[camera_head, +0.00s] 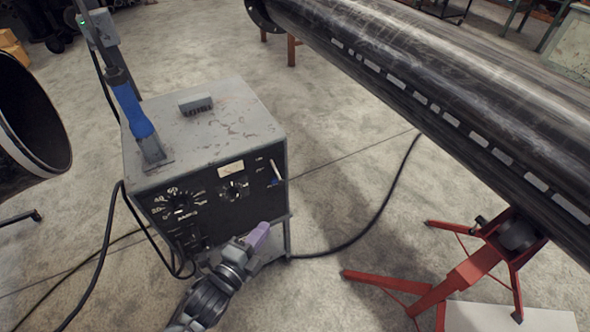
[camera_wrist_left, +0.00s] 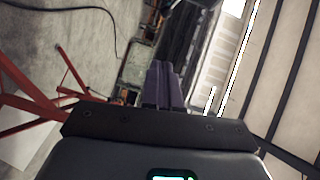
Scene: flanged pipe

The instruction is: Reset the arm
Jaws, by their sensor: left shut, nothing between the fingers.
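My left arm enters the head view from the bottom, left of centre. Its left gripper (camera_head: 258,236) has purple fingers and is in front of the lower right part of a grey machine box (camera_head: 235,115). I cannot tell whether it touches the box. In the left wrist view the two purple fingers (camera_wrist_left: 165,85) are pressed together with nothing between them. My right gripper is in neither view.
A large dark pipe (camera_head: 450,85) crosses the right side above a red stand (camera_head: 465,275). A black cable (camera_head: 375,220) lies on the floor. A dark round opening (camera_head: 30,115) is at left.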

